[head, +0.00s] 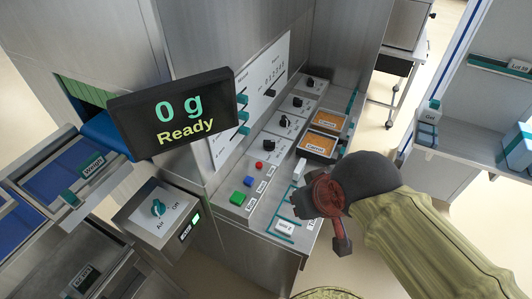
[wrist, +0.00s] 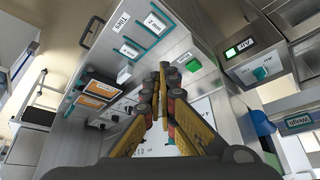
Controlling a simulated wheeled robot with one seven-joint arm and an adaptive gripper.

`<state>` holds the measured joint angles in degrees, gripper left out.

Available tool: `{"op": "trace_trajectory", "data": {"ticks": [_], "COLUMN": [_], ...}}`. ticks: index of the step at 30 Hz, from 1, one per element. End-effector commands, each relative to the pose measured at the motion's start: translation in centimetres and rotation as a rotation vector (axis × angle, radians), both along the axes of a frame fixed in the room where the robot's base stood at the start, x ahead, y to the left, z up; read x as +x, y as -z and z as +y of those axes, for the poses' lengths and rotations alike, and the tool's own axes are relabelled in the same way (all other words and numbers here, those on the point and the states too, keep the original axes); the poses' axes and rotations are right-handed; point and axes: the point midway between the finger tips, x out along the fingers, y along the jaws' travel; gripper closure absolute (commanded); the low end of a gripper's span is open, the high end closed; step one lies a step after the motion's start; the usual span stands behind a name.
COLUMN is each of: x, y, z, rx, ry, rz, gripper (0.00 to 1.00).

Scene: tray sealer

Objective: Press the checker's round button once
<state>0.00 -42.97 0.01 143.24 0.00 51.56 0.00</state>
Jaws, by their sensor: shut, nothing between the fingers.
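I cannot read a label naming the checker. The green button also shows in the wrist view (wrist: 193,65); the red one does not show clearly there. My gripper (head: 302,203) is shut and empty, over the right part of the panel, to the right of the red button. In the wrist view its fingertips (wrist: 164,72) are together, left of the green button. Contact with the panel cannot be told.
A black display (head: 172,113) reading "0 g Ready" stands at left. A white block (head: 299,168) and two orange-labelled trays (head: 326,120) are on the panel, with black knobs behind. A teal Air knob (head: 158,208) is at lower left. A shelf (head: 487,105) stands at right.

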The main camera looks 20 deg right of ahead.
Motion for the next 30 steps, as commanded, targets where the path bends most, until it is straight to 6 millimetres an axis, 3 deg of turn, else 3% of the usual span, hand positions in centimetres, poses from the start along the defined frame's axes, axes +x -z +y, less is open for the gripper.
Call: {"op": "trace_trajectory", "data": {"ticks": [10,14,17,20,24,30], "x": [0.1,1.7,4.7,9.1,16.3,25.6], "y": [-0.1,-0.8,-1.8,-3.0,-4.1,-2.4], "z": [-0.1,-1.0,-2.7,-4.9,-7.3,-7.5], "rx": [-0.002,-0.042,-0.115,-0.218,-0.371,-0.513], "ry": [0.000,-0.007,-0.027,-0.075,-0.205,-0.505], "rz": [-0.001,-0.012,-0.036,-0.071,-0.129,-0.217], "gripper": [1.00,1.00,1.00,1.00,1.00,1.00]}}
